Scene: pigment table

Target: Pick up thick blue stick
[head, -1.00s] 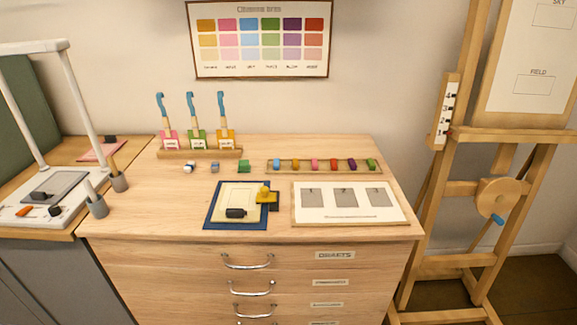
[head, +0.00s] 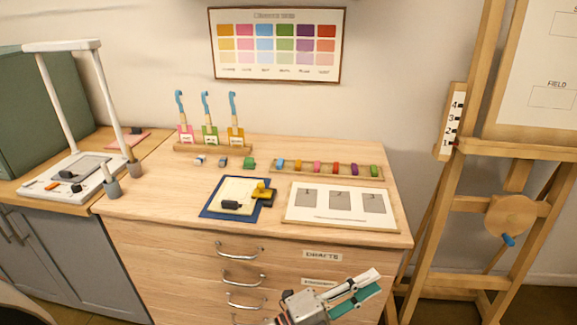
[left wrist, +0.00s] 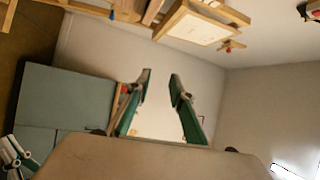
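A light blue stick (head: 281,164) lies at the left end of the wooden rack (head: 325,173), beside several sticks of other colours. Small pieces lie loose left of the rack, including a grey-blue one (head: 223,162) and a green one (head: 249,163). I cannot tell their thickness well. A teal and white gripper part (left wrist: 17,155), probably my right, shows at the left wrist view's lower left.
A white board with three grey squares (head: 342,215) and a blue mat (head: 209,209) with a pad lie near the front. Three brushes stand in a holder (head: 213,149) at the back. An easel (head: 470,190) stands right of the chest, a lamp stand (head: 60,187) left.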

